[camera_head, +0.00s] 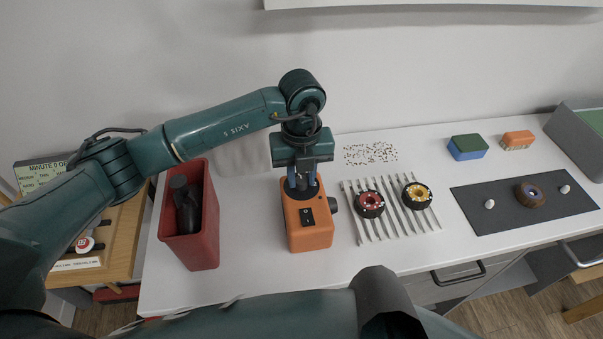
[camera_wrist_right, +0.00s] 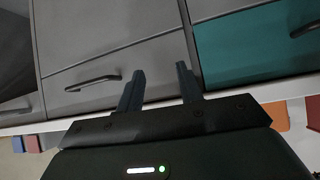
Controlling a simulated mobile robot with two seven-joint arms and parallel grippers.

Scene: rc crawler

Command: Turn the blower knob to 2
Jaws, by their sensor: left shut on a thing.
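The blower is an orange box (camera_head: 309,238) on the white table, with a black rocker switch (camera_head: 307,217) on its face and a round dark outlet on its right side. My left gripper (camera_head: 302,187) points straight down over its top. Its fingers are shut on a dark round part there, which looks like the blower knob (camera_head: 303,193). The fingers hide much of it, and I cannot read any numbers or its setting. In the right wrist view my right gripper (camera_wrist_right: 160,90) is open and empty, in front of grey and teal drawer fronts.
A red bin (camera_head: 203,245) holding a dark object stands left of the blower. A slatted rack (camera_head: 386,230) with two wheels (camera_head: 370,203) is close on its right. Farther right are a dark mat (camera_head: 480,200) and a green-and-blue block (camera_head: 467,148). The table front is clear.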

